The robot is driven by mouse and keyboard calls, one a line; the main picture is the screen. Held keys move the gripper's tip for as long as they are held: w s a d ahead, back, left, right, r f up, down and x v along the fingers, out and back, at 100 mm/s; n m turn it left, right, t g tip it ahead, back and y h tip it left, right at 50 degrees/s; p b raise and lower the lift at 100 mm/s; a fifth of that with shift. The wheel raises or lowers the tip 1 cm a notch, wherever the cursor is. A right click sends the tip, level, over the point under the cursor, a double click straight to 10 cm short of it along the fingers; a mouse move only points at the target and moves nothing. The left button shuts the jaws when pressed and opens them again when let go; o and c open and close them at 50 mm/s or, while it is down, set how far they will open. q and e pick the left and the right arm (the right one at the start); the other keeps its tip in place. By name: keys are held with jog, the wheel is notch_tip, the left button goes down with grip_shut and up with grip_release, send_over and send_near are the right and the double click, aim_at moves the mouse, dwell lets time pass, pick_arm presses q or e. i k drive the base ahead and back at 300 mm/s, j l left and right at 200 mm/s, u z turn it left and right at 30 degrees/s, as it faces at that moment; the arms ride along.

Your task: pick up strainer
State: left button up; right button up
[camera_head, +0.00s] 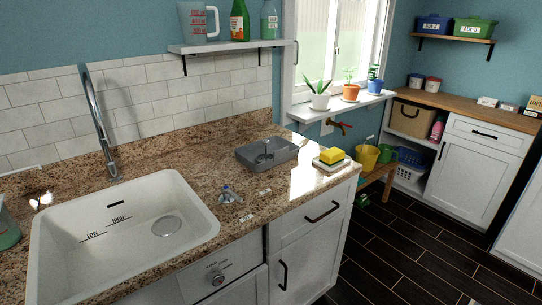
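A grey rectangular tray (285,158) lies on the speckled countertop right of the sink. A small metal piece with an upright stem (265,152) is in it and looks like the strainer, though it is too small to be sure. A small metal fitting with a blue part (229,194) sits on the counter between the sink and the tray. The white sink (70,262) has a round grey drain (166,226) in its floor. Neither of my grippers is in view.
A tall chrome faucet (98,125) rises behind the sink. A yellow sponge (332,156) lies on a small dish near the counter's right end. A shelf (230,46) with bottles hangs above. Dark floor (400,245) is open to the right.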

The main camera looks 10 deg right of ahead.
aim_at(266, 151)
jog(key=i+l+u, duration=0.1)
jog(key=l, duration=0.65)
jog(key=i+l+u, duration=0.1)
jog(key=l, duration=0.65)
jog(key=i+l+u, duration=0.1)
jog(key=l, duration=0.65)
jog(key=i+l+u, duration=0.1)
jog(key=l, duration=0.65)
jog(key=i, duration=0.05)
